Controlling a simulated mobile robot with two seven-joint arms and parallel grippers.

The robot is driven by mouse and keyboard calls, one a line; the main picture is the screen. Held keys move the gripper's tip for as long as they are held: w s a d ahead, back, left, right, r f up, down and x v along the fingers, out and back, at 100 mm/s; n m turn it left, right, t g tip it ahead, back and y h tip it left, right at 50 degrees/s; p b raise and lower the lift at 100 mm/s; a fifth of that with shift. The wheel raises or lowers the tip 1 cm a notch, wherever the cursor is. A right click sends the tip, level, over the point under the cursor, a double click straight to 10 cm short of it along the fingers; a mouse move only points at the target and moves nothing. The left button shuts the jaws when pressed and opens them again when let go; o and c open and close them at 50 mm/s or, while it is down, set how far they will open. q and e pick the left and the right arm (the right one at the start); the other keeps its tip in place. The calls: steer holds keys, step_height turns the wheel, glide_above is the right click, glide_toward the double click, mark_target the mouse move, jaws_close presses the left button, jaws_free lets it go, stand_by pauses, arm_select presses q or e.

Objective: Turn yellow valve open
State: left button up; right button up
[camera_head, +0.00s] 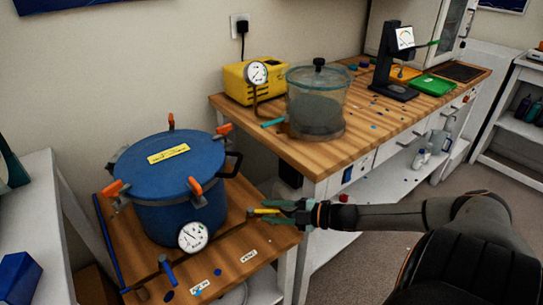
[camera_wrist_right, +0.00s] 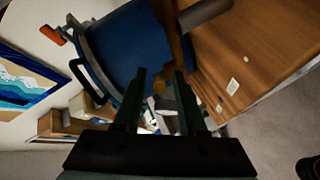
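The yellow valve (camera_head: 264,211) has a short yellow handle at the right edge of the wooden stand, beside the blue pressure pot (camera_head: 172,165). My right gripper (camera_head: 277,212) reaches in from the right, and its fingers lie either side of the handle's near end. In the right wrist view the fingers of the right gripper (camera_wrist_right: 159,88) are apart, with a small yellow-orange piece (camera_wrist_right: 158,86) in the gap. I cannot tell whether a finger touches it. A blue valve handle (camera_head: 168,270) sits at the stand's front. My left gripper is not in view.
The pot has orange clamps and a gauge (camera_head: 193,237). A VENT label (camera_head: 249,256) lies on the stand (camera_head: 232,275). Behind it, a workbench (camera_head: 372,133) holds a yellow pump (camera_head: 240,79) and a clear chamber (camera_head: 317,100). Floor is free at the right.

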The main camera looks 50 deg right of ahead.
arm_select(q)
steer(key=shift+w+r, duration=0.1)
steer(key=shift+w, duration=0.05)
arm_select(e)
steer(key=shift+o, duration=0.2)
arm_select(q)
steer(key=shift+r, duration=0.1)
arm_select(e)
steer(key=shift+s+r, duration=0.1)
steer(key=shift+s+d, duration=0.15)
steer(key=shift+s, duration=0.05)
arm_select(q)
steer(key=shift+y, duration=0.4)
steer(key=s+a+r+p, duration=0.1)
steer(key=p, duration=0.1)
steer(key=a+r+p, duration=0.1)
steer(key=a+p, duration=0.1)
steer(key=p, duration=0.1)
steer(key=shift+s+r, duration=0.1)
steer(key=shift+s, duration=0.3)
arm_select(e)
steer(key=v, duration=1.1)
steer(key=shift+s+d, duration=0.2)
steer(key=shift+s, duration=0.15)
steer(key=shift+r, duration=0.1)
